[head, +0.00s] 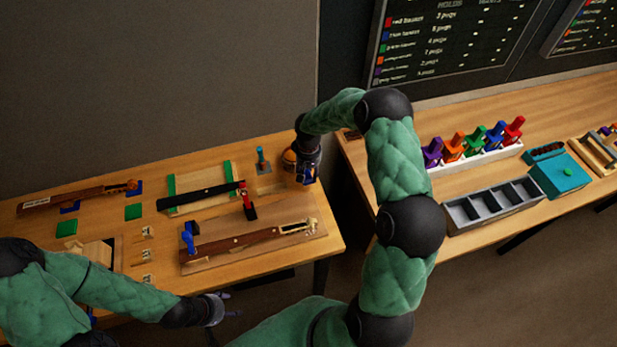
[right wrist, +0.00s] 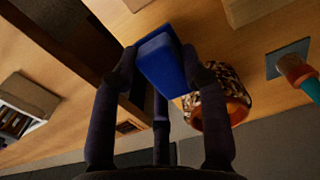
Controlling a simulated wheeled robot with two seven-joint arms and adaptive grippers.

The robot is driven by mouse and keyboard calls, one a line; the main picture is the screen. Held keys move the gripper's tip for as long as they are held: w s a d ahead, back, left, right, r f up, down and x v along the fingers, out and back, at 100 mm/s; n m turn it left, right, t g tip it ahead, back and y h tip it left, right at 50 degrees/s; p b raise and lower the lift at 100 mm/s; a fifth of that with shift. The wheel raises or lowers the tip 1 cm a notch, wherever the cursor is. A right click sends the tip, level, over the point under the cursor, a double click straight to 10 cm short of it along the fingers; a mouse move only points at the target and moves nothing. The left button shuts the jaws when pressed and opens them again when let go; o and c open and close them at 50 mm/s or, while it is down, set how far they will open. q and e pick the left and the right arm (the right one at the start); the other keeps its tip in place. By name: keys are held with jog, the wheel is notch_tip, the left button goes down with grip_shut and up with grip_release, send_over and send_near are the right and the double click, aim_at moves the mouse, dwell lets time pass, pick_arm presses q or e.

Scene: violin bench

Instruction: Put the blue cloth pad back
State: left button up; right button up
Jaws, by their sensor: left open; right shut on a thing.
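The blue cloth pad (right wrist: 163,62) is a small blue block between the fingers of my right gripper (right wrist: 160,75) in the right wrist view. My right gripper (head: 306,176) is shut on it above the right end of the left bench, and mostly hides it in the head view. An orange-rimmed patterned jar (right wrist: 222,98) stands close beside the fingers; it also shows in the head view (head: 290,163). I cannot tell whether they touch. My left gripper (head: 217,307) is open and empty, in front of the left bench's near edge.
The left bench (head: 325,238) holds violin necks (head: 240,242), green pads (head: 66,228), other blue pads (head: 136,186) and a teal-handled tool (head: 262,160). A gap separates it from the right bench, which holds a grey divided tray (head: 493,207) and a teal box (head: 558,176).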

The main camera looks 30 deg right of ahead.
aim_at(308, 178)
jog(key=shift+w+f, duration=0.1)
jog(key=shift+f, duration=1.55)
jog(key=shift+f, duration=0.1)
jog(key=o, duration=1)
notch_tip(308, 178, up, 12)
jog(key=shift+r, duration=0.15)
